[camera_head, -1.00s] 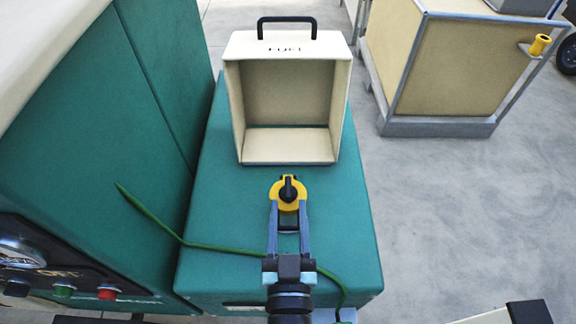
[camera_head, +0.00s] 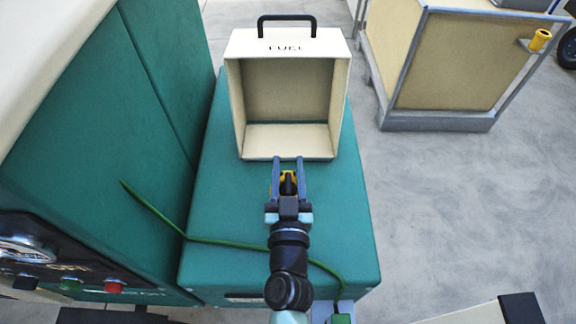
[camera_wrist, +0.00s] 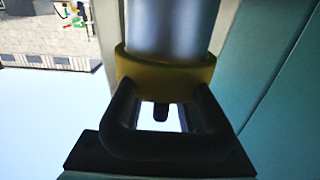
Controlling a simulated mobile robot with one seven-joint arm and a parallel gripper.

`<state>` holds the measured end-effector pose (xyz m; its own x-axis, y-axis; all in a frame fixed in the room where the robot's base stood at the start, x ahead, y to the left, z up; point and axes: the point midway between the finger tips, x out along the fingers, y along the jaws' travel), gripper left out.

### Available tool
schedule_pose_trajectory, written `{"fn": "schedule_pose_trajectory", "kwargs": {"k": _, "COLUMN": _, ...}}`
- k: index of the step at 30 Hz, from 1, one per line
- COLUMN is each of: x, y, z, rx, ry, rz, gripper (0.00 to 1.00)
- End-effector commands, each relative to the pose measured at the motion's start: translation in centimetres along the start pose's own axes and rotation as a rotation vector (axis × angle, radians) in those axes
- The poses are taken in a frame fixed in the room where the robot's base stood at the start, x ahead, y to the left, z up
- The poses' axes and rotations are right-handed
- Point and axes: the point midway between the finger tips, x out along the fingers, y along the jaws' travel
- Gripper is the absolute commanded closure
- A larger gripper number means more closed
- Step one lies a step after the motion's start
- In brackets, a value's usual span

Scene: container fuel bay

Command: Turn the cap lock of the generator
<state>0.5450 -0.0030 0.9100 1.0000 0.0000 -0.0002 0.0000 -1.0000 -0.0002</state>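The generator is a teal box (camera_head: 235,215) with an open-fronted cream housing marked FUEL (camera_head: 290,44) on its top. A yellow cap with a black lock (camera_head: 288,184) sits in front of that housing. My gripper (camera_head: 288,160) is over the cap, one finger on each side with a clear gap between them. The fingertips reach past the cap toward the housing. The fingers partly hide the cap, and contact cannot be told. The wrist view shows a yellow ring-like part (camera_wrist: 168,76) below a grey cylinder, with a black loop in front; the lock's angle is unclear.
A large teal cabinet (camera_head: 110,150) with buttons stands close on the left. A green cable (camera_head: 225,243) crosses the generator's top in front of the cap. A black handle (camera_head: 287,20) tops the housing. A framed crate (camera_head: 465,60) stands at right; open floor lies before it.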

Motion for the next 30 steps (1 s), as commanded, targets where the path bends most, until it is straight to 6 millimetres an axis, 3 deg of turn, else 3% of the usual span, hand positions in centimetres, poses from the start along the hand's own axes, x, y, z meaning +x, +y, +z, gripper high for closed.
{"fn": "schedule_pose_trajectory", "kwargs": {"k": 1, "x": -0.02, "y": 0.0, "z": 0.0, "rx": 0.0, "ry": 0.0, "rz": 0.0, "gripper": 0.69}}
{"fn": "schedule_pose_trajectory", "kwargs": {"k": 6, "x": -0.02, "y": 0.0, "z": 0.0, "rx": 0.0, "ry": 0.0, "rz": 0.0, "gripper": 1.0}}
{"fn": "schedule_pose_trajectory", "kwargs": {"k": 20, "x": -0.03, "y": 0.05, "z": -0.21, "rx": 0.0, "ry": -0.001, "rz": 0.014, "gripper": 1.0}}
{"fn": "schedule_pose_trajectory", "kwargs": {"k": 30, "x": -0.06, "y": 0.4, "z": -0.88, "rx": -0.001, "ry": -0.004, "rz": 0.144, "gripper": 1.0}}
